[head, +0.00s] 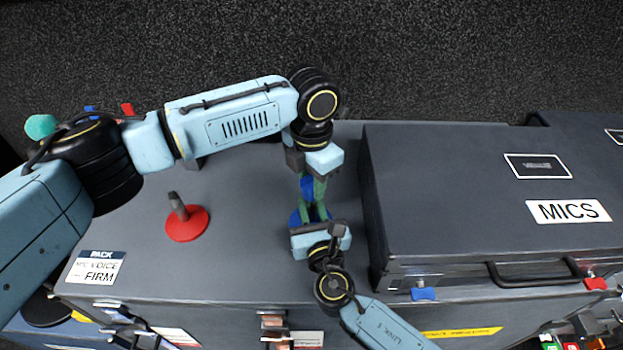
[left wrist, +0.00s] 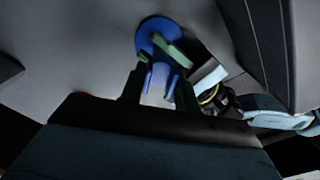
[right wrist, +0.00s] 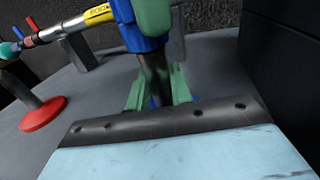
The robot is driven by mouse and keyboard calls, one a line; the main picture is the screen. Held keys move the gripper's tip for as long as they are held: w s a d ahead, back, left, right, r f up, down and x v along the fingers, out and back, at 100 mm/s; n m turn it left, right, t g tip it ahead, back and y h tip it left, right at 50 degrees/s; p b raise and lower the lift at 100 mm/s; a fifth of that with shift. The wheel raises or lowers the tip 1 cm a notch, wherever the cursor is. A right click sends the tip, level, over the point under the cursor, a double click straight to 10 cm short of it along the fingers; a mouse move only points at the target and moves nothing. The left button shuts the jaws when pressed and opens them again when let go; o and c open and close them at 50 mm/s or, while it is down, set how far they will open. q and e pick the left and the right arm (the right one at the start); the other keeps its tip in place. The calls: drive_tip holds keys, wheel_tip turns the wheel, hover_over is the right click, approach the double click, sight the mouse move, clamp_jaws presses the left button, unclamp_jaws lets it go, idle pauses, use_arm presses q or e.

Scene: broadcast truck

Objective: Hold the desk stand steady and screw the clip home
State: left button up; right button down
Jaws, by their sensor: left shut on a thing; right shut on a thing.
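The desk stand has a round blue base (head: 296,218) on the grey case top, also seen in the left wrist view (left wrist: 152,27). Its dark upright post (right wrist: 155,78) shows in the right wrist view. My right gripper (head: 316,214) is shut on the post, low above the base. The blue clip (head: 308,189) is at the post's top and appears in line with it; how far it is threaded I cannot tell. My left gripper (left wrist: 158,80) is shut on the clip from above. The clip also shows in the right wrist view (right wrist: 140,38).
A red stand (head: 186,225) with a bare post stands left on the case. A large dark case marked MICS (head: 470,190) rises close on the right. A pole with a yellow label (right wrist: 97,14) rests on supports at the back left.

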use_arm(q)
drive_tip(key=o, duration=0.9)
drive_tip(key=shift+o, duration=0.2)
drive_tip(key=shift+r, duration=0.1)
